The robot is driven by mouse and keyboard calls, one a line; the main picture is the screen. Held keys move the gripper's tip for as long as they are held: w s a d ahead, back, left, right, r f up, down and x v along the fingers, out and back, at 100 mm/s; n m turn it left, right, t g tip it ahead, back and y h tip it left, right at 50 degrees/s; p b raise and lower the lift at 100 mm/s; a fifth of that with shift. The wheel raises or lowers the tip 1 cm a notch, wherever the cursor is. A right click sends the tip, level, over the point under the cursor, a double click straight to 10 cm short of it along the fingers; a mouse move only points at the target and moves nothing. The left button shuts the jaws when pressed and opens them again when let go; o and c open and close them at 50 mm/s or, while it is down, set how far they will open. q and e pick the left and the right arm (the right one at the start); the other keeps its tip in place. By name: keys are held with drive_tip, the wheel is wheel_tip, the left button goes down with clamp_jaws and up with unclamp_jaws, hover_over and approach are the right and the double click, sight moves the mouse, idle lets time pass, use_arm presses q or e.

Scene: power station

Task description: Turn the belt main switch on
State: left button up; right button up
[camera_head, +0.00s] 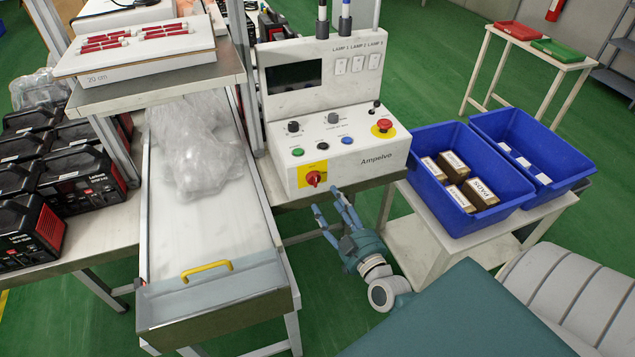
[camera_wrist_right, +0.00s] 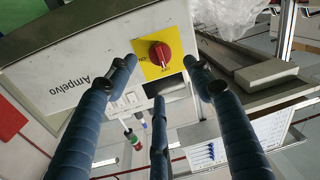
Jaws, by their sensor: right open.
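The belt main switch (camera_head: 313,178) is a red rotary knob on a yellow plate, low on the front of the white Ampelvo control box (camera_head: 345,150). In the right wrist view the knob (camera_wrist_right: 160,54) shows close up, with the box tilted in the picture. My right gripper (camera_head: 335,208) is in front of the box, just below and to the right of the knob, with its blue fingers spread. In the wrist view the fingers (camera_wrist_right: 158,80) are apart with nothing between them, and the knob lies beyond their tips. No contact shows. My left gripper is not in view.
The conveyor (camera_head: 190,235) with a plastic bag (camera_head: 195,150) and yellow handle (camera_head: 207,270) is left of the box. Blue crates (camera_head: 425,150) with small boxes stand on a white cart at right. A red emergency button (camera_head: 383,125) is on the panel.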

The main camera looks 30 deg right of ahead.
sight(317, 183)
drive_tip(key=w, duration=0.3)
drive_tip(key=shift+w+d+r, duration=0.15)
drive_tip(key=shift+d+r, duration=0.05)
drive_tip(key=shift+d, duration=0.15)
drive_tip(key=w, duration=0.4)
drive_tip(key=shift+w+d+f, duration=0.1)
drive_tip(key=shift+d+f, duration=0.1)
drive_tip(key=shift+f, duration=0.05)
drive_tip(key=shift+w+d, duration=0.1)
drive_tip(key=shift+w, duration=0.4)
drive_tip(key=c, duration=1.1)
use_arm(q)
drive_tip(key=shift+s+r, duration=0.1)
use_arm(e)
drive_tip(key=shift+c, duration=0.3)
